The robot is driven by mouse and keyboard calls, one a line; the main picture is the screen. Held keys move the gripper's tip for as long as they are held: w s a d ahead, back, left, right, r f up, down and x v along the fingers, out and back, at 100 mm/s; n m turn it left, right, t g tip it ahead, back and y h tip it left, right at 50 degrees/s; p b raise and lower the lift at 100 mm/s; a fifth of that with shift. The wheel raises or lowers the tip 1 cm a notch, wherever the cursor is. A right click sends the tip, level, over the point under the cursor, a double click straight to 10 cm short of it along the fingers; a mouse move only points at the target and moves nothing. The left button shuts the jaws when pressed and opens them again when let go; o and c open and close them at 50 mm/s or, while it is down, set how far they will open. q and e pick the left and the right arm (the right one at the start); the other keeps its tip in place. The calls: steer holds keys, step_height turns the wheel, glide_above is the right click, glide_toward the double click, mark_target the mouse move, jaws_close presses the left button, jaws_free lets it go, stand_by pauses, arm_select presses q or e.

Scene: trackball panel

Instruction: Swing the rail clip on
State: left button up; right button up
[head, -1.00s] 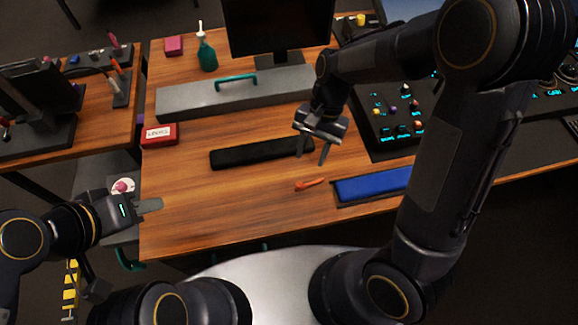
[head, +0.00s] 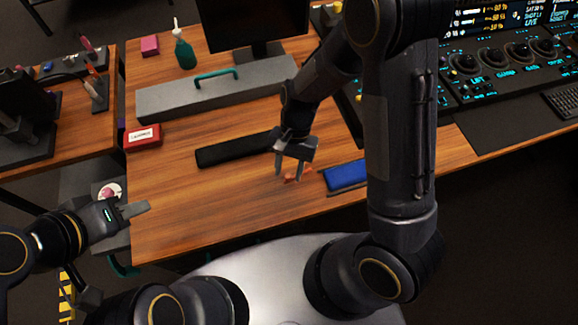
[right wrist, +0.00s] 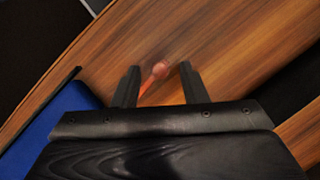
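A small orange-red piece (head: 294,176), which I cannot identify for certain as the rail clip, lies on the wooden table. My right gripper (head: 287,179) is open and points down, just over it. In the right wrist view, the orange piece (right wrist: 158,72) is between the two open fingers (right wrist: 157,69), with clear space on both sides and its rounded end between the tips. My left gripper (head: 134,210) is low at the left, off the table's left edge. I see nothing in it, and its finger gap is not clear.
Behind the right gripper are a black bar (head: 232,149) and a long grey box (head: 180,104) with a teal handle. A blue pad (head: 345,176) lies close to the right. A red box (head: 143,136) and green bottle (head: 184,52) stand left. The front-left table is clear.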

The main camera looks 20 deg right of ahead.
steer(key=shift+c, duration=0.5)
jaws_close()
steer(key=shift+s, duration=0.1)
steer(key=n, duration=0.1)
steer(key=s+n+h, duration=0.1)
steer(key=s+n, duration=0.1)
steer(key=shift+d+n+g, duration=0.25)
steer(key=shift+n+g, duration=0.05)
steer(key=shift+n, duration=0.1)
steer(key=n, duration=0.1)
steer(key=s+n+h, duration=0.1)
steer(key=shift+s+d+n+h, duration=0.15)
steer(key=shift+d+n+h, duration=0.15)
steer(key=shift+d, duration=0.1)
steer(key=n, duration=0.1)
steer(key=s+d+n+h, duration=0.1)
steer(key=n, duration=0.1)
steer(key=d+n, duration=0.1)
steer(key=shift+s+n+h, duration=0.3)
steer(key=d+n, duration=0.1)
steer(key=n+t+h, duration=0.1)
steer(key=n, duration=0.1)
steer(key=shift+s+d+b, duration=0.35)
steer(key=shift+b, duration=0.05)
steer(key=shift+d+n+h, duration=0.3)
steer(key=shift+d+n, duration=0.25)
steer(key=shift+n, duration=0.45)
